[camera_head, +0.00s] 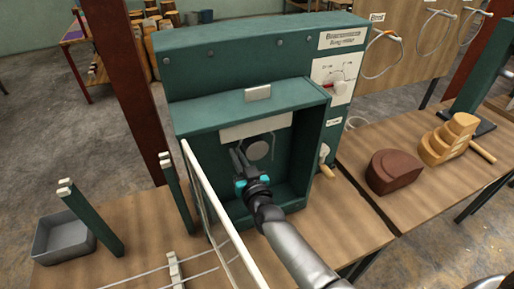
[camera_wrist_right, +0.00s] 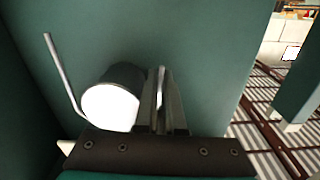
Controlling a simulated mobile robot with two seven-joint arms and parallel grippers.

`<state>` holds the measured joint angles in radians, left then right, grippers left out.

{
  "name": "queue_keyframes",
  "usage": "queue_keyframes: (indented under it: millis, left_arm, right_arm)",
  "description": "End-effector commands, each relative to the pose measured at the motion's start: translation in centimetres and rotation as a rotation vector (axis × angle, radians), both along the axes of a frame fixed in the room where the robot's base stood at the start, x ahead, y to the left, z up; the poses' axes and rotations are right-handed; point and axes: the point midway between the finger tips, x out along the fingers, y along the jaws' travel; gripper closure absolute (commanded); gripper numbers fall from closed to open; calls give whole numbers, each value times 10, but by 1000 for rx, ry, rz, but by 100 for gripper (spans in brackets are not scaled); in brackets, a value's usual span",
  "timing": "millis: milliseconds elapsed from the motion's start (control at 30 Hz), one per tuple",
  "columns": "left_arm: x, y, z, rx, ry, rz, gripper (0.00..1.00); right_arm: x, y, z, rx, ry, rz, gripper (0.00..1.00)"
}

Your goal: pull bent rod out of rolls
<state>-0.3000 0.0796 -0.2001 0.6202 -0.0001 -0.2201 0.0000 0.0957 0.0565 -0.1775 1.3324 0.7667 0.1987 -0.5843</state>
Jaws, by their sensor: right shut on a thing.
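The bent rod (camera_wrist_right: 62,75) shows in the right wrist view as a thin grey rod with a slanting stretch left of a dark cylinder with a white end face (camera_wrist_right: 110,106). A short piece of thin rod shows between the fingers of my right gripper (camera_wrist_right: 166,100), which is shut on it. In the head view my right gripper (camera_head: 238,160) reaches into the open green machine box (camera_head: 252,107), just left of a round grey disc (camera_head: 258,150). The rod's middle is hidden, and I cannot tell whether it touches the rolls. My left gripper is not in view.
A white-edged panel (camera_head: 222,225) stands open at the box's left front. Green posts (camera_head: 90,222) and a grey bin (camera_head: 64,238) are farther left. A red lever (camera_head: 338,86) is on the machine's right face. Brown and yellow wooden blocks (camera_head: 392,172) lie on the right table.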

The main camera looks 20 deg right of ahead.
Motion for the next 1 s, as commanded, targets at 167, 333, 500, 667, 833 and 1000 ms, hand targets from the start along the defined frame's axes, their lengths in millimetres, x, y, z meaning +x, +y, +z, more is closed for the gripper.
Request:
queue_keyframes:
  millis: [167, 333, 500, 667, 833, 1000]
  left_arm:
    - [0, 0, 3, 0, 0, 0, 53]
    - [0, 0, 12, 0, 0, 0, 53]
    - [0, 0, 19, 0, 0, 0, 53]
    - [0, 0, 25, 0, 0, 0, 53]
    - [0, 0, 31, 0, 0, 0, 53]
    - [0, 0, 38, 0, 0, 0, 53]
  right_arm:
    - [-5, 0, 0, -2, 1, 0, 100]
    - [-20, -1, 1, -1, 1, 0, 100]
    - [-36, -1, 1, -2, 2, 0, 100]
    - [-50, -2, 1, -2, 2, 1, 100]
    - [-65, -2, 1, -1, 1, 0, 100]
    - [-81, -3, 1, -2, 1, 1, 100]
